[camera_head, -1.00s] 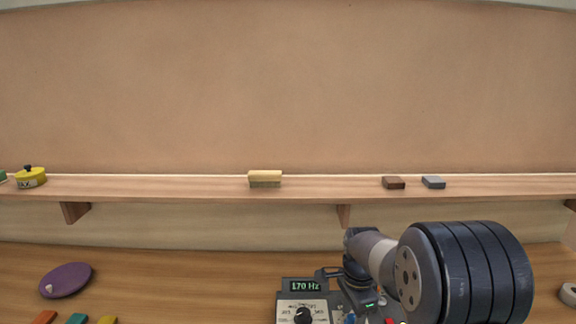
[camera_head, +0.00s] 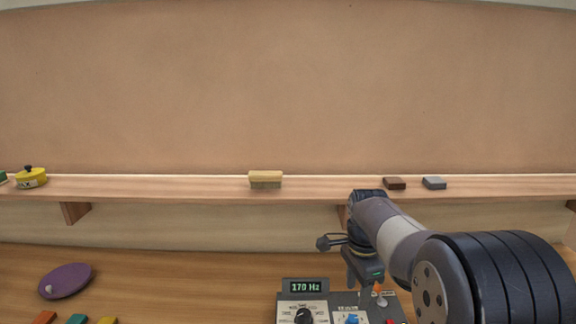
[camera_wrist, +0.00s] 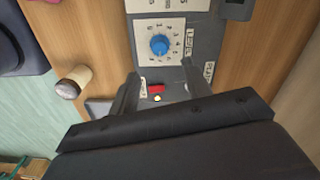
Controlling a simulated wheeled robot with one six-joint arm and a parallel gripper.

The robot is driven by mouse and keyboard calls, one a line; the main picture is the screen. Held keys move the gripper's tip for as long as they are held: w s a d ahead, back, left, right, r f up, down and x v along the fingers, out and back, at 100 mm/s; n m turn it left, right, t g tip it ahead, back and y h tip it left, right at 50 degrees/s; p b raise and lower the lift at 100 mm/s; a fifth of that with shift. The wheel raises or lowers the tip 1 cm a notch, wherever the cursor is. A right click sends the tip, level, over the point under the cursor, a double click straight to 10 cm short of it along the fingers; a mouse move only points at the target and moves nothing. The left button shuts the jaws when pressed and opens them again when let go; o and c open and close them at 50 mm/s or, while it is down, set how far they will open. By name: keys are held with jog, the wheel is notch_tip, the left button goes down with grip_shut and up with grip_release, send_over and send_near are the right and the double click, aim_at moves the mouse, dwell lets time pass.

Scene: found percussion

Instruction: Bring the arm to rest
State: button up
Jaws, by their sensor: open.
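My arm reaches in from the lower right of the head view, with its wrist above the grey control box (camera_head: 337,293). My gripper (camera_wrist: 160,88) is open and empty in the wrist view, its two dark fingers apart over the box face. Between and beyond them are a red button (camera_wrist: 156,88), a small yellow part and a blue knob (camera_wrist: 159,45) on a white numbered scale. In the head view the box shows a display (camera_head: 305,287) reading 170 Hz, a black dial (camera_head: 303,316) and an orange-tipped lever (camera_head: 379,288). My arm hides the box's right side.
A wooden shelf (camera_head: 200,188) runs across the back, holding a yellow pot (camera_head: 31,177), a brush (camera_head: 265,179), a brown block (camera_head: 394,183) and a grey block (camera_head: 433,183). A purple disc (camera_head: 67,281) and coloured bars (camera_head: 76,319) are at left. The bench middle is clear.

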aim_at(353, 318)
notch_tip(353, 318, down, 9)
jog(key=shift+r+p, duration=0.1)
jog(key=shift+p, duration=0.2)
jog(key=n, duration=0.5)
jog(key=shift+r+n, duration=0.1)
jog(key=shift+n, duration=0.2)
jog(key=n+b, duration=0.1)
jog(key=n, duration=0.5)
jog(key=n+b, duration=0.1)
jog(key=n, duration=0.5)
jog(key=shift+n+b, duration=0.85)
jog(key=shift+n, duration=2.15)
jog(key=shift+s, duration=0.1)
